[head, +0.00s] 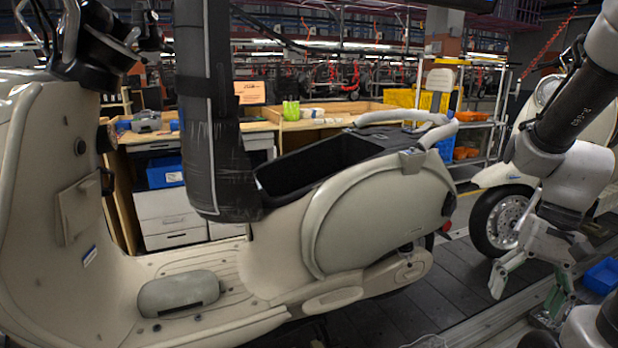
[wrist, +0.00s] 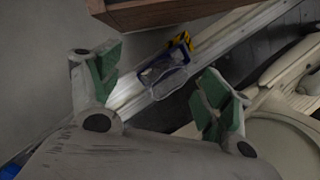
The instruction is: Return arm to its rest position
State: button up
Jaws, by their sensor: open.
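My gripper (head: 527,288) hangs at the right of the head view, with its green-padded fingers pointing down. In the wrist view the two fingers of my gripper (wrist: 163,84) are spread wide, with nothing held between them. My arm comes in from the upper right and is bent above the gripper. The gripper is to the right of the cream scooter body (head: 375,225) and apart from it in the head view. Part of the scooter (wrist: 285,120) also shows at the right of the wrist view.
A second scooter's wheel (head: 500,222) stands just behind my arm. A blue bin (head: 602,275) is at the far right. A dark padded column (head: 214,120) hangs over the near scooter. Blue-framed goggles (wrist: 163,76) lie by a metal rail (wrist: 240,32). The slat floor (head: 400,300) shows bare.

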notch_tip(320, 180, up, 13)
jog(key=s+a+n+t+h, duration=0.1)
jog(key=a+n+t+h, duration=0.1)
jog(key=n+t, duration=0.3)
jog(key=shift+s+a+t+h, duration=0.2)
jog(key=shift+a+t+h, duration=0.1)
jog(key=shift+t, duration=0.3)
